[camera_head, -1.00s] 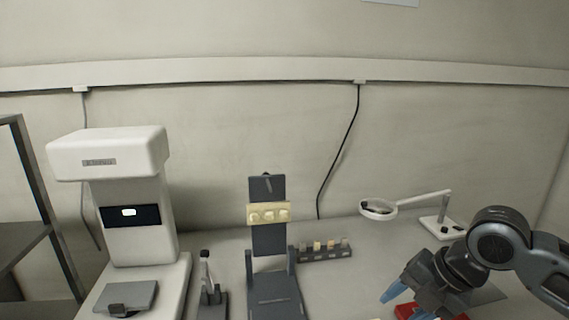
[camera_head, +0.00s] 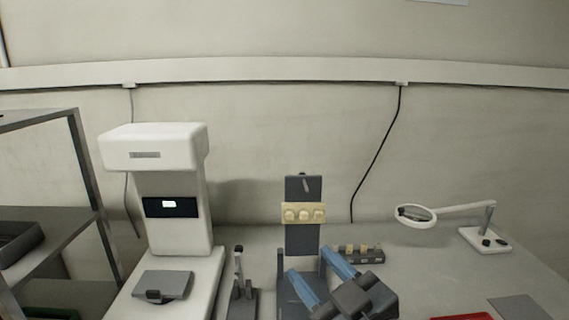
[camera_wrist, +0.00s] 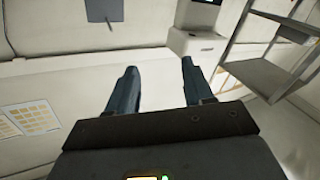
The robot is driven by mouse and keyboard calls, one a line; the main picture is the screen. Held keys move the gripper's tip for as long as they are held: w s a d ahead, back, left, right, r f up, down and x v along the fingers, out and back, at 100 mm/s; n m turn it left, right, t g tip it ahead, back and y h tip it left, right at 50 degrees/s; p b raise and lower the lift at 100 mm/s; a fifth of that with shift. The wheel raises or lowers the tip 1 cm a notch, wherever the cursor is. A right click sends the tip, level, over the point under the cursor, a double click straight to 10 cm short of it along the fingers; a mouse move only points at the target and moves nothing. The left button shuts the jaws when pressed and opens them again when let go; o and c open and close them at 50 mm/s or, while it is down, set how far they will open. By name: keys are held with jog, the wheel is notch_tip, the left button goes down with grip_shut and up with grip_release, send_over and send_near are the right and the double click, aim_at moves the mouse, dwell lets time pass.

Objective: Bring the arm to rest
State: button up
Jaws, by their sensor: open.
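My gripper (camera_head: 325,275) is in the lower middle of the head view, in front of the dark upright stand (camera_head: 302,235). Its two blue fingers are spread apart with nothing between them. It hides part of the stand's base and part of the small block rack (camera_head: 366,257). In the wrist view my gripper (camera_wrist: 158,75) also shows open and empty, its fingers pointing away toward the wall and floor.
A white machine (camera_head: 180,205) stands left of the dark stand, with a small lever tool (camera_head: 240,285) between them. A magnifier lamp (camera_head: 485,238) and a red item (camera_head: 462,317) are at the right. A grey shelf (camera_head: 85,170) stands at far left.

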jog(key=s+d+f+m+h, duration=0.4)
jog(key=s+f+m, duration=0.15)
jog(key=s, duration=0.45)
jog(key=s+d+f+m+h, duration=0.45)
jog(key=s+f, duration=0.25)
jog(key=s, duration=0.4)
jog(key=s+d, duration=0.4)
jog(key=s, duration=0.4)
jog(key=s+d+r+g, duration=0.1)
jog(key=s+d, duration=0.2)
jog(key=s, duration=0.5)
jog(key=shift+d, duration=0.4)
jog(key=shift+s+r, duration=0.1)
jog(key=shift+s, duration=0.05)
